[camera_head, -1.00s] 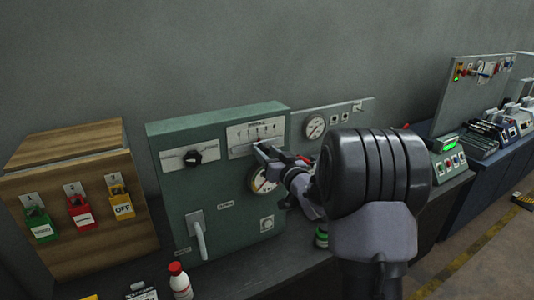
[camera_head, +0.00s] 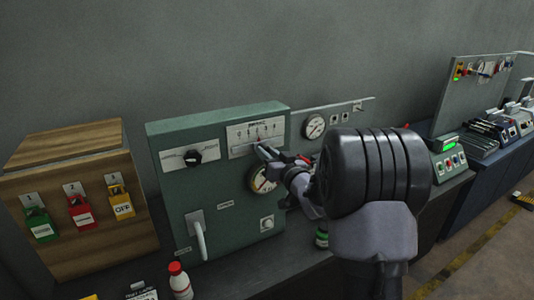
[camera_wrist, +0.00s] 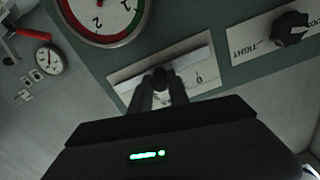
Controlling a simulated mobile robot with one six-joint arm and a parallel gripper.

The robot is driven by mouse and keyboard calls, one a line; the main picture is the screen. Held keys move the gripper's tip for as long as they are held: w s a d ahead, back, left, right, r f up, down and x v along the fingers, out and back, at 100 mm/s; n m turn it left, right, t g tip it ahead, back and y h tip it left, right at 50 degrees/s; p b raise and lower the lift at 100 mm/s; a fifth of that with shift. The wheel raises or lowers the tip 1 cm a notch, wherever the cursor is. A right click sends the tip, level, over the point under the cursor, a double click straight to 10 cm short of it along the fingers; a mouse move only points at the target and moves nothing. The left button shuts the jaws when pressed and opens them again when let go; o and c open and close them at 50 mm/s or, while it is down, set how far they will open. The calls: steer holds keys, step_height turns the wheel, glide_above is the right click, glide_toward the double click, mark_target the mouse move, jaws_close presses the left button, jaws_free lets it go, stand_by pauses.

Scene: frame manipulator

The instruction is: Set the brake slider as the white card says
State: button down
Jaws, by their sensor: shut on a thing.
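The brake slider's white scale plate (camera_head: 240,137) sits high on the green panel; it also shows in the wrist view (camera_wrist: 124,84), upside down. My gripper (camera_head: 262,149) is at the plate's lower edge, shut on the dark slider knob (camera_wrist: 160,74). In the wrist view a 0 mark shows beside the fingers, apart from the knob. The fingers hide most other marks there, and the exact setting cannot be read. A white card (camera_head: 142,291) lies at the front edge of the bench, cut off by the picture's edge; its writing is too small to read surely.
A round gauge (camera_head: 264,179) with coloured rim is just below the slider. A black rotary knob (camera_head: 193,157) is left, a grey lever (camera_head: 199,238) below it. A red-capped bottle (camera_head: 180,283) stands in front. A wooden box (camera_head: 68,190) with coloured tags stands left.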

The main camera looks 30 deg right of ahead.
stand_by(0.7)
steer(key=shift+a+f+b, duration=0.1)
steer(key=shift+a+b, duration=0.15)
steer(key=shift+b, duration=0.1)
steer(key=a+b, duration=0.4)
steer(key=a, duration=0.1)
steer(key=shift+s+a, duration=0.15)
steer(key=shift+a, duration=0.15)
steer(key=c, duration=1.3)
jaws_free()
steer(key=shift+a, duration=0.15)
steer(key=shift+c, duration=0.2)
steer(key=shift+o, duration=0.4)
steer(key=shift+a, duration=0.15)
